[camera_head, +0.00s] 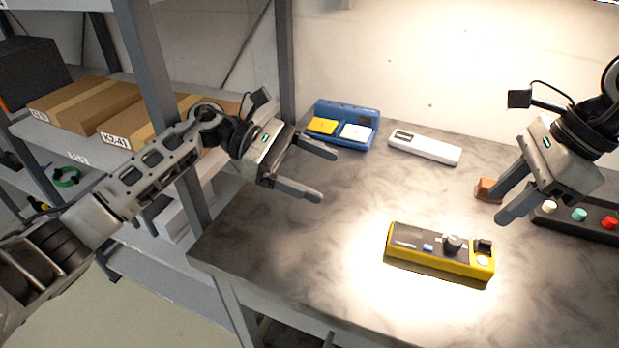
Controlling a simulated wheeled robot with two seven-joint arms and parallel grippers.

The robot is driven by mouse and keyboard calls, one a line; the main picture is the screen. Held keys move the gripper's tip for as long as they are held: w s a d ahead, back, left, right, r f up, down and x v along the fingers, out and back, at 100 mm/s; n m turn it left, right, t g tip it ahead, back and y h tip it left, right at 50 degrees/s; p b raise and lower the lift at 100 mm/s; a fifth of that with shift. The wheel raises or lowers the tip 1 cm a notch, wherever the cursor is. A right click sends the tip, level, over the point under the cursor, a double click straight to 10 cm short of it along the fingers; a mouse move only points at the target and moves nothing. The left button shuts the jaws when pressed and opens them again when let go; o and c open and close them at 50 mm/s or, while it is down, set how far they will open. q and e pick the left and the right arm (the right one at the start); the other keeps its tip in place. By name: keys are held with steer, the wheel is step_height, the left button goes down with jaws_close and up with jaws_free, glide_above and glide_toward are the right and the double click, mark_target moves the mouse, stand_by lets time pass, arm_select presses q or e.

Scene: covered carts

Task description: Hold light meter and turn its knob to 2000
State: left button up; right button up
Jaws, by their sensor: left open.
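The yellow and dark grey light meter (408,254) lies on the table under bright light, right of centre. Its round black knob (453,244) sits towards its right end, with a small black part beside it. The knob's setting is too small to read. My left gripper (328,176) is open and empty above the table, up and to the left of the meter. My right gripper (499,206) is above the table, up and to the right of the meter, with its fingers apart and nothing between them that I can make out. Neither gripper touches the meter.
Behind on the table (290,250) are a blue tray (345,112) with yellow and white pieces, a white device (424,147) and a brown block (487,189). A black button box (594,228) is at the right. A shelf post (160,90) and boxes stand left. The table's front left is clear.

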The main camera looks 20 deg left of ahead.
mark_target(456, 239)
arm_select(q)
steer(key=f, duration=0.2)
steer(key=f+g+y, duration=0.1)
steer(key=shift+s+a, duration=0.15)
steer(key=shift+s, duration=0.15)
steer(key=shift+d+f, duration=0.2)
steer(key=shift+f, duration=0.15)
steer(key=x, duration=1.5)
steer(key=shift+d+f, duration=0.1)
steer(key=shift+d, duration=0.05)
steer(key=c, duration=1.2)
arm_select(e)
steer(key=shift+o, duration=1)
steer(key=a+r+n+h, duration=0.3)
steer(key=a+n+h, duration=0.1)
steer(key=n, duration=0.2)
step_height(456, 239, down, 12)
steer(key=shift+s+f, duration=0.1)
